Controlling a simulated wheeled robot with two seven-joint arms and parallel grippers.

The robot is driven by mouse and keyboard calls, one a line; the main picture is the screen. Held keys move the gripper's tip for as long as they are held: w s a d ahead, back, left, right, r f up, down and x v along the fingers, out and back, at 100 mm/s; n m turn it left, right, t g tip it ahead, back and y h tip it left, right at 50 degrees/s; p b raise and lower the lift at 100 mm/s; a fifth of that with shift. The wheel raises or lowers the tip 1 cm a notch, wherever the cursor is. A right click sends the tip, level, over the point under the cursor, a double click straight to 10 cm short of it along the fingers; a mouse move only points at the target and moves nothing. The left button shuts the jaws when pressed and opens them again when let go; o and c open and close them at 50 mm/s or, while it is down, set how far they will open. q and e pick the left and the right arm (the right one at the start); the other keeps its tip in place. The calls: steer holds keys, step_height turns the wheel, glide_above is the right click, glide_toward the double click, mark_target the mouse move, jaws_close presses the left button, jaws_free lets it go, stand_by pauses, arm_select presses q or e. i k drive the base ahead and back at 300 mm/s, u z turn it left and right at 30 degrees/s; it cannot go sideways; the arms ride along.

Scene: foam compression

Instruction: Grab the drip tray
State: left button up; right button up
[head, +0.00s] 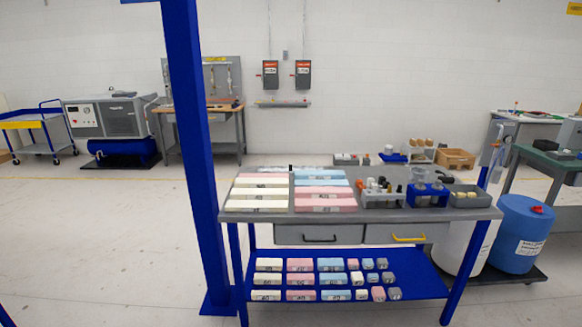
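A workbench (290,215) with a grey top and blue legs stands ahead, a little right of centre. Several trays and holders sit on its right half: a grey holder with bottles (383,203), a blue holder with pale cups (428,200), and a low grey tray (466,203) with small pale items at the right end. I cannot tell which of these, if any, is the drip tray. Neither of my grippers is in view.
White, pink and blue foam blocks (325,187) fill the bench's left half. Two drawers hang under the top, and a blue shelf (420,280) holds smaller blocks. A blue post (188,130) stands at left. A blue drum (525,235) stands right. The floor (100,250) at left is clear.

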mark_target(290, 169)
steer(key=u, duration=1.35)
steer(key=i, duration=5.75)
steer(key=z, duration=2.55)
steer(key=i, duration=3.75)
